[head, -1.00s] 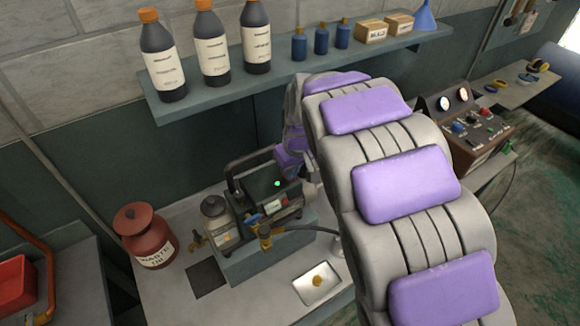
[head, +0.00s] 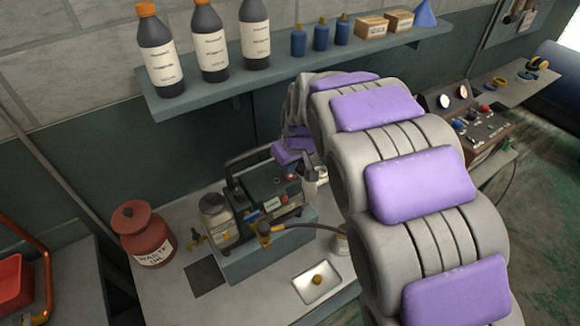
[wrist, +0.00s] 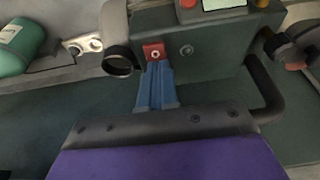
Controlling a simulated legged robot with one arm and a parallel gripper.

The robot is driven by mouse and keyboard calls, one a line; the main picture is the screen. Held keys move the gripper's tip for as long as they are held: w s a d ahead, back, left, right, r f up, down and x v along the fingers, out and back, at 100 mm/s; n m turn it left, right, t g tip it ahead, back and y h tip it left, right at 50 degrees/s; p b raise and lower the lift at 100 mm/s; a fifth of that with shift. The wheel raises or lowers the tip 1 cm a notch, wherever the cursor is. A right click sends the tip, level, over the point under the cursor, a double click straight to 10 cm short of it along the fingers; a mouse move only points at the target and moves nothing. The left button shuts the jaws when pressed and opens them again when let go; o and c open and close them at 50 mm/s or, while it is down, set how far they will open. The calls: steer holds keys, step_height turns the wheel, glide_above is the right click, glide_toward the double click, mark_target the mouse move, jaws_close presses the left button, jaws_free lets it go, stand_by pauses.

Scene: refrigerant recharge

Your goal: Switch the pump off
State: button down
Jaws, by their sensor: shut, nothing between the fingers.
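The pump (head: 262,202), a dark machine with a carry handle, stands on a grey-blue block on the bench in the head view. A red switch (wrist: 153,52) sits on the pump's dark end face in the wrist view. My gripper (wrist: 156,66) is shut and empty, its blue fingertips at the switch's lower edge, touching it or very close. My gripper's purple and blue end also shows in the head view (head: 293,170), at the pump's far right side. My arm hides part of that side. No green light shows on the pump now.
A red waste oil can (head: 143,235) stands left of the pump, and a small tray (head: 318,285) lies in front. A hose (head: 305,228) runs right from the pump. A shelf (head: 290,68) with bottles hangs behind. A control box (head: 482,125) stands at right.

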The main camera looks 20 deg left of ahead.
steer(key=shift+w+a, duration=0.1)
steer(key=shift+a, duration=0.05)
steer(key=shift+r, duration=0.45)
steer(key=v, duration=0.1)
steer(key=p+v, duration=0.1)
steer(key=v, duration=0.1)
steer(key=shift+w+a+r, duration=0.1)
steer(key=shift+w+r, duration=0.05)
steer(key=shift+r, duration=0.3)
steer(key=s+d+v, duration=0.1)
steer(key=v, duration=0.8)
steer(key=shift+d+f, duration=0.2)
steer(key=shift+f, duration=0.1)
steer(key=shift+s, duration=0.1)
